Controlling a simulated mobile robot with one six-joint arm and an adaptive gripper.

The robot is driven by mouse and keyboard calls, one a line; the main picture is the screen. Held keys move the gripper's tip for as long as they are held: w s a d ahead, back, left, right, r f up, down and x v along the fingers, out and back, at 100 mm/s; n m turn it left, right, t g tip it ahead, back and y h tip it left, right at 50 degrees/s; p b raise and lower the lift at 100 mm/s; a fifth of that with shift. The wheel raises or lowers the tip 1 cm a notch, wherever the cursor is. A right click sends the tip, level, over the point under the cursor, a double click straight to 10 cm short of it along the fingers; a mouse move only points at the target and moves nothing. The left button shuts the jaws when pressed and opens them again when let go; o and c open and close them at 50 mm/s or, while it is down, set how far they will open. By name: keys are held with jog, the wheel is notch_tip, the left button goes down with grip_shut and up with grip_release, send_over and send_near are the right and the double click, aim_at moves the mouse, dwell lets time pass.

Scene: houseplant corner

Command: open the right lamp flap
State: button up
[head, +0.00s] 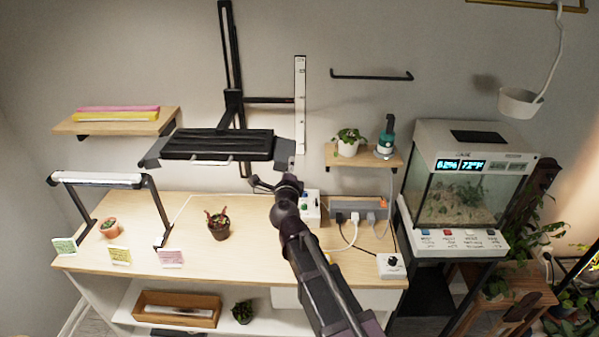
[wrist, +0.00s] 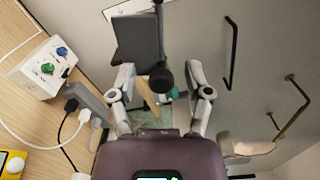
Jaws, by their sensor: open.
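The black grow lamp (head: 217,145) hangs over the table from a black upright stand. Its right flap (head: 285,148) is a small grey panel at the lamp's right end, and its angle is hard to judge. The left flap (head: 153,154) slants out at the other end. My gripper (head: 276,182) is open and empty, just below the right flap. In the wrist view a dark grey panel, seemingly the right flap (wrist: 140,38), and a round black knob (wrist: 160,76) show ahead. The knob lies between the open fingers (wrist: 160,68) in the picture; contact cannot be told.
A white control box (head: 310,206) and a power strip (head: 358,208) stand right of my gripper. A potted plant (head: 218,228) stands below the lamp. A wall shelf (head: 365,157) with a plant and teal bottle is at right, with a black wall rail (head: 371,77) above.

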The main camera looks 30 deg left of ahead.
jog(key=v, duration=1.2)
dwell(0.6)
